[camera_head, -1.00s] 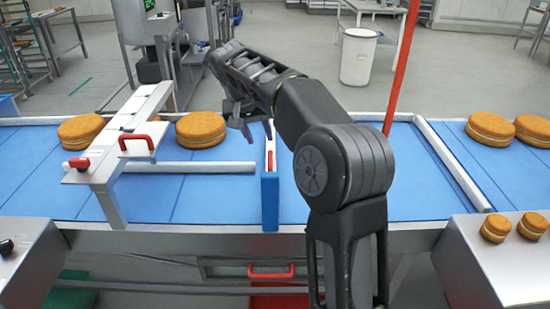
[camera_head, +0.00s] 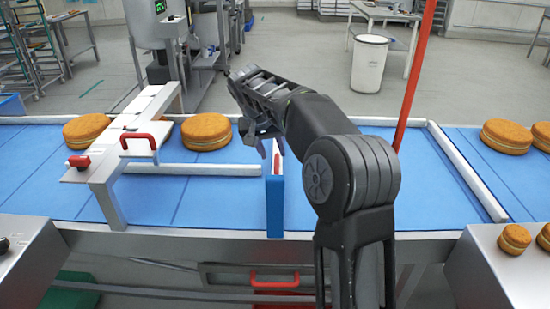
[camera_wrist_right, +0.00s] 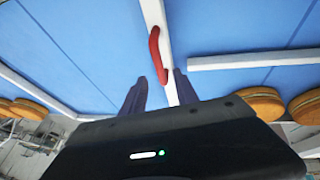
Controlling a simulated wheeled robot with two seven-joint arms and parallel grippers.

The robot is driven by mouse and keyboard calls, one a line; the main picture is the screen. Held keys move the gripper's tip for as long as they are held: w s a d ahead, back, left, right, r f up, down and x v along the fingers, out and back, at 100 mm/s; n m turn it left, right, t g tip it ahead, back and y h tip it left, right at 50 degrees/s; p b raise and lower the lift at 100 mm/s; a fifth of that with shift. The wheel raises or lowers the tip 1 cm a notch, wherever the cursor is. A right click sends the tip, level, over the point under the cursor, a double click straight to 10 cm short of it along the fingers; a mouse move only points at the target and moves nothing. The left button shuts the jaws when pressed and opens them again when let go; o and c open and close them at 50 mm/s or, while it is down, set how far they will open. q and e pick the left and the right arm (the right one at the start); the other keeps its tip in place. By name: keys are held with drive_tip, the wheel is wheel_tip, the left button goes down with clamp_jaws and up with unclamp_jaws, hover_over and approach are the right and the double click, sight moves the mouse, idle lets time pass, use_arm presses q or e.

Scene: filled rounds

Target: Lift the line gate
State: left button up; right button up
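The line gate (camera_head: 274,207) stands across the blue belt near the middle of the head view, a narrow upright board with a blue near end and a white top. A red handle (camera_head: 277,161) is on its top. In the right wrist view the red handle (camera_wrist_right: 157,55) lies along the white gate bar, just beyond my fingertips. My right gripper (camera_head: 265,148) is above the gate, its fingers pointing down beside the handle. In the right wrist view its two fingers (camera_wrist_right: 158,86) are apart with nothing between their tips. My left gripper is not in view.
A white bridge with a red handle (camera_head: 139,138) spans the belt at left. Round filled cakes lie on the belt, one (camera_head: 206,132) left of the gate, others (camera_head: 506,137) at far right. A white rail (camera_head: 195,170) runs up to the gate. A red pole (camera_head: 416,75) stands behind my arm.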

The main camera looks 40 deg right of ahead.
sight(276, 162)
drive_tip(key=shift+x, duration=2.25)
drive_tip(key=shift+c, duration=0.4)
clamp_jaws()
